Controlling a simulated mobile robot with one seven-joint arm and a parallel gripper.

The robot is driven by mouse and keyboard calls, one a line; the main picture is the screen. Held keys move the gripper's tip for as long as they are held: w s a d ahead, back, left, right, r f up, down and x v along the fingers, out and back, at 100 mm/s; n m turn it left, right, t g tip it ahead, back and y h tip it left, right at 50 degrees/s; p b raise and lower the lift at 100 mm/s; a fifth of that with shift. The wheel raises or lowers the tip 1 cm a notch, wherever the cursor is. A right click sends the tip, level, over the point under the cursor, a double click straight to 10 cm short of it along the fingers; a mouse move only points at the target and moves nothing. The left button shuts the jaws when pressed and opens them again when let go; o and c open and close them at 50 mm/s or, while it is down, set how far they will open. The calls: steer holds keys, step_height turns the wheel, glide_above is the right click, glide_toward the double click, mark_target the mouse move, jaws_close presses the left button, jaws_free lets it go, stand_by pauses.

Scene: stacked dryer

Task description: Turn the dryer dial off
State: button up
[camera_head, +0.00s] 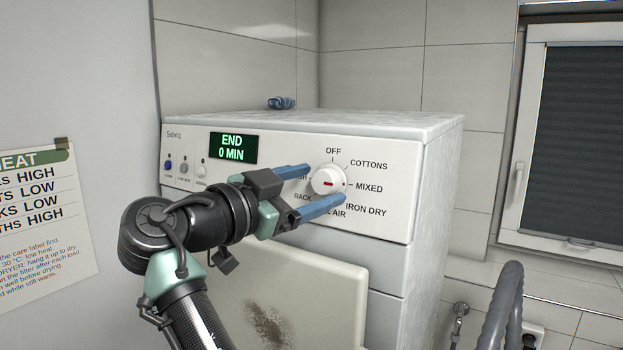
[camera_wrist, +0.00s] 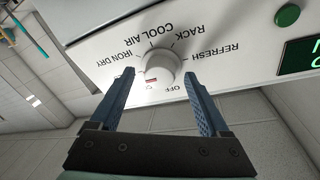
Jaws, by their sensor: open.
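The white round dial (camera_head: 328,180) sits on the right part of the dryer's front panel (camera_head: 390,212). Its red mark lies level, and a small red dot on its right edge faces the MIXED label; the OFF label (camera_head: 333,151) is straight above. My gripper (camera_head: 326,183) is open, with one blue finger at the dial's upper left and the other at its lower right. In the wrist view the dial (camera_wrist: 160,66) shows between the fingertips with gaps on both sides. I cannot tell whether either finger touches it. The fingers partly cover some labels.
The dryer display (camera_head: 233,148) reads END 0 MIN. Several small buttons (camera_head: 185,167) are at the panel's left. A small blue object (camera_head: 281,103) lies on the dryer top. A grey hose (camera_head: 502,305) is at lower right.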

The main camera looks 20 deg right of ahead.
jaws_close()
stand_by(0.3)
steer(key=shift+f+b, duration=0.1)
steer(key=shift+b, duration=0.25)
